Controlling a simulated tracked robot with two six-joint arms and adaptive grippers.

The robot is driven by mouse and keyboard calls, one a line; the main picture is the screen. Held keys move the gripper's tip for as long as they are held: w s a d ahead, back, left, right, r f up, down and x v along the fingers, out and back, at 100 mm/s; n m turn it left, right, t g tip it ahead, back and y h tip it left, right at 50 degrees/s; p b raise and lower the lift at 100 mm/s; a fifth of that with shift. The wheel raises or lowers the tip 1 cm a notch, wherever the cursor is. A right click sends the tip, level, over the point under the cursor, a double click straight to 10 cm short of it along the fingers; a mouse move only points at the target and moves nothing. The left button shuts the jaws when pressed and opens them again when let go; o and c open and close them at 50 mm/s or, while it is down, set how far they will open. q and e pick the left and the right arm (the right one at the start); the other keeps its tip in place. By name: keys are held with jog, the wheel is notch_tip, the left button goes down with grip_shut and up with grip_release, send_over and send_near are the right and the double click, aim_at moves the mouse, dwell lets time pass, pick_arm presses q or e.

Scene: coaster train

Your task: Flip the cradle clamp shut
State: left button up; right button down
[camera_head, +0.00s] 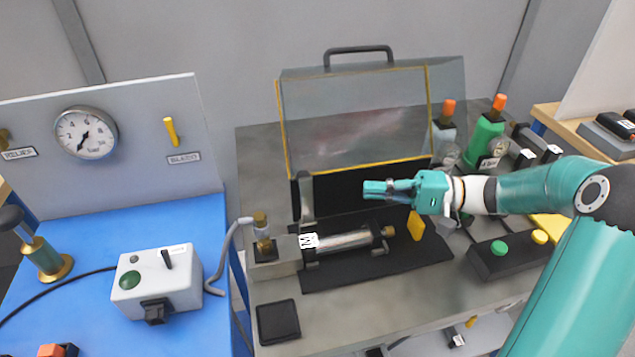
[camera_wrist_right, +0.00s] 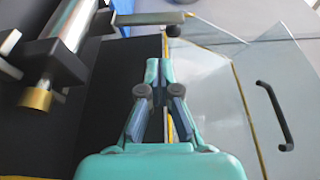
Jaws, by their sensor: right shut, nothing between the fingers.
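The metal cylinder (camera_head: 345,241) with a brass end lies across the cradle on a black mat; it also shows in the wrist view (camera_wrist_right: 70,35). The grey clamp arm (camera_head: 306,197) stands upright behind the cylinder's left end, so the clamp is open. In the wrist view, the clamp arm (camera_wrist_right: 148,18) crosses the top, beyond my fingertips. My right gripper (camera_head: 374,188) is shut and empty, above and behind the cylinder, pointing left towards the clamp arm with a gap between. Its fingers also show in the wrist view (camera_wrist_right: 157,78). My left gripper is not in view.
A clear guard with yellow edges (camera_head: 428,110) and a black handle (camera_head: 358,50) stands raised behind the cradle. Bottles (camera_head: 484,138) stand at the back right. A black button box (camera_head: 508,256) is at right. A brass fitting (camera_head: 263,246) adjoins the cylinder's left end.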

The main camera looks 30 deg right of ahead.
aim_at(305, 197)
jog(key=p+x, duration=0.2)
jog(key=x, duration=0.8)
jog(key=shift+a, duration=0.1)
dwell(0.3)
